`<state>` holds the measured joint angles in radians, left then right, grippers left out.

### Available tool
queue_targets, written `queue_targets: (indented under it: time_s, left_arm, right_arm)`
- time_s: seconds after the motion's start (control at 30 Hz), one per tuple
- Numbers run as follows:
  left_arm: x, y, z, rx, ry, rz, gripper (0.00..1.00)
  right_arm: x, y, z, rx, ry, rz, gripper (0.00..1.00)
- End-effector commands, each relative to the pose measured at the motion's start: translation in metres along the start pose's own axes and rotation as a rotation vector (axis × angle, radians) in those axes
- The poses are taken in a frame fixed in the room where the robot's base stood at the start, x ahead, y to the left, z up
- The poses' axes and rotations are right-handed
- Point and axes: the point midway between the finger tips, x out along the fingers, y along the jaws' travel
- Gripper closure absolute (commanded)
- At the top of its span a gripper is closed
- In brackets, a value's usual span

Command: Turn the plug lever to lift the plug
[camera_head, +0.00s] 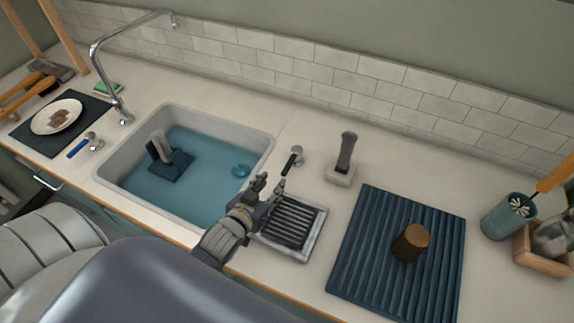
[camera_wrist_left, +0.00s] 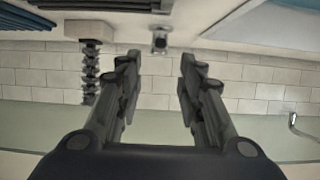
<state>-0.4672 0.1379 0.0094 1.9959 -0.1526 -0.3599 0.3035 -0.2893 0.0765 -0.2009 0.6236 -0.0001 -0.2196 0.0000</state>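The plug lever (camera_head: 292,158), a dark handle on a small chrome base, stands on the counter just right of the sink (camera_head: 268,148). In the left wrist view the lever (camera_wrist_left: 160,42) appears ahead, between the fingers and apart from them. My left gripper (camera_head: 271,184) is open and empty, just in front of the lever at the sink's right edge; its spread fingers (camera_wrist_left: 160,60) show in the wrist view. My right gripper is not in view.
A brush holder (camera_head: 341,174) stands right of the lever. A dark grate (camera_head: 318,222) lies beside my gripper, and a ribbed blue mat (camera_head: 370,260) is farther right. A dark blue stand (camera_head: 170,170) is in the sink. The tap (camera_head: 122,110) stands behind left.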

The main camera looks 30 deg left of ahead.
Motion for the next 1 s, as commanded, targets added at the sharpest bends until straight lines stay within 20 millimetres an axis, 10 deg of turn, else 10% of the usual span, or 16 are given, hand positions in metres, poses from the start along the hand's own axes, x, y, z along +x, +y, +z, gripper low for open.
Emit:
queue_targets:
  time_s: [0.53,1.0]
  left_arm:
    - [0.086,0.0,-0.001,0.0,-0.002,0.0,0.65]
    - [0.102,0.001,0.001,0.0,-0.003,0.0,0.65]
  right_arm:
    - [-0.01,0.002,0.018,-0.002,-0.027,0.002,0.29]
    - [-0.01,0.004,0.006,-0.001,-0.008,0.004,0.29]
